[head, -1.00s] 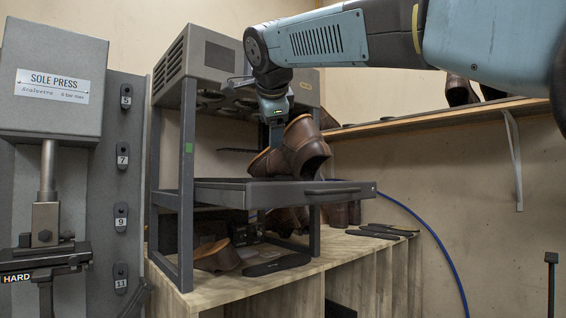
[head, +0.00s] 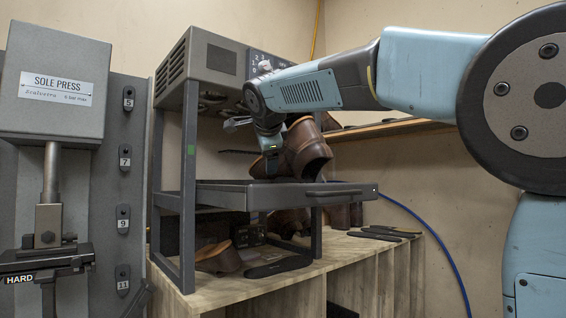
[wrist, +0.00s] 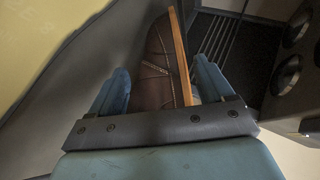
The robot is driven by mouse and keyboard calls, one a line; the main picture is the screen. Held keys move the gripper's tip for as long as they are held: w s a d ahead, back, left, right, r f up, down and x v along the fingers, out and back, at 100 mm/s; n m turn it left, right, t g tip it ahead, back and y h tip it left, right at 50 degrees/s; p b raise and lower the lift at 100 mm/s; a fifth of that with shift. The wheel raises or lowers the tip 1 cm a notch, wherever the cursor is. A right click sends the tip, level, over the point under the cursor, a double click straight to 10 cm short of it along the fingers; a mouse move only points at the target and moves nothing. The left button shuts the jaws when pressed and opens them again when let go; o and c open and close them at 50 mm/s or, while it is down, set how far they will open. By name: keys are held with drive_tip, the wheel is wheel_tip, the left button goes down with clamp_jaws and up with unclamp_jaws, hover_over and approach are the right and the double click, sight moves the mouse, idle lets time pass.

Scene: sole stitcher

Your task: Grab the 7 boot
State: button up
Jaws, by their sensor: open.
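A brown leather boot (head: 308,152) rests tilted on the dark pull-out tray (head: 340,190) of the grey rack-like machine, its opening facing the head camera. I see no number on it. My gripper (head: 270,165) is just left of the boot's shaft and low over the tray, partly hiding the boot. In the wrist view, a brown boot (wrist: 153,65) with a tan sole edge lies between the two spread blue fingers. My gripper (wrist: 160,85) is open. I cannot tell whether the fingers touch the boot.
More brown footwear (head: 218,257) and dark flat pieces (head: 277,266) lie on the wooden bench under the tray. A rack post (head: 187,190) stands left. A sole press (head: 52,80) and number tags, including 7 (head: 124,160), are further left. A shelf (head: 385,130) runs behind my arm.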

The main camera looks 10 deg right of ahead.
drive_tip(key=x, duration=0.3)
drive_tip(key=shift+w+a+f, duration=0.15)
drive_tip(key=shift+f, duration=0.05)
drive_tip(key=shift+c, duration=0.2)
